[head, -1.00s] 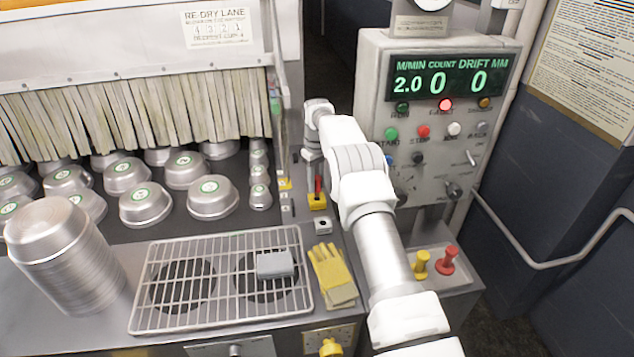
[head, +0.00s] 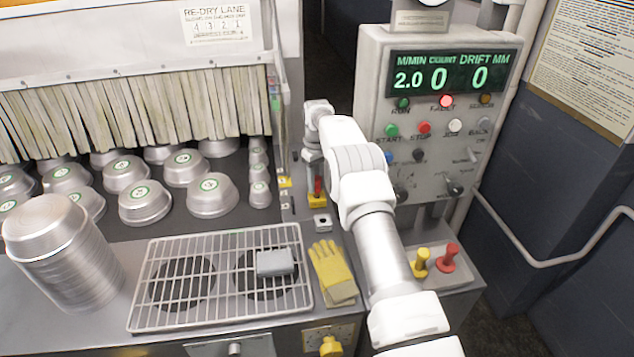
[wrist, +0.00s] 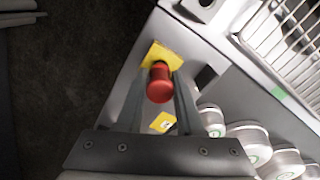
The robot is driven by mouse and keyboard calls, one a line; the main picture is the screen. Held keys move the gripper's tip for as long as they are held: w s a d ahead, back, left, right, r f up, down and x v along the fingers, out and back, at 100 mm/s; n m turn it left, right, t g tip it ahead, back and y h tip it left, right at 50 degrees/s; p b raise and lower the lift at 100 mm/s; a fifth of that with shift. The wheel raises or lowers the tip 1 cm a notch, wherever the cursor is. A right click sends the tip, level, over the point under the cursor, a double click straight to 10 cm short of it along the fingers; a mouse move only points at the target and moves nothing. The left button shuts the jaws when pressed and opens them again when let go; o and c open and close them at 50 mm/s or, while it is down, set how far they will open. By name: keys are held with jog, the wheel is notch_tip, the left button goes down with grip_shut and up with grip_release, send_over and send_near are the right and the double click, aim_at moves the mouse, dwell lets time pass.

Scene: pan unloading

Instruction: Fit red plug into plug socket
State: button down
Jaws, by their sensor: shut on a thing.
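A red knob-like piece (wrist: 160,82) stands between my gripper's fingers (wrist: 160,95), which are shut on it in the wrist view. It stands over a yellow plate (wrist: 158,53); how deep it sits there is hidden. In the head view the red piece (head: 318,187) shows above a small yellow block (head: 317,201), beside my wrist. Another red plug (head: 447,255) stands upright in a grey tray at right, beside a yellow plug (head: 421,262). A pale block with a dark round hole (head: 322,222) lies nearer; I cannot tell which fitting is the plug socket.
A wire rack (head: 200,310) with a grey block (head: 275,263) and yellow gloves (head: 332,272) lie on the counter in front. Stacked pans (head: 62,255) are at left, with several pans behind. A control panel (head: 440,130) rises at right.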

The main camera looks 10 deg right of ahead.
jog(key=shift+f+b, duration=0.7)
jog(key=shift+f, duration=0.35)
dwell(0.4)
jog(key=shift+c, duration=2.3)
grip_release()
jog(key=shift+r, duration=0.1)
notch_tip(320, 180, up, 17)
jog(key=p, duration=0.3)
jog(key=shift+r+p, duration=0.15)
jog(key=shift+p, duration=0.25)
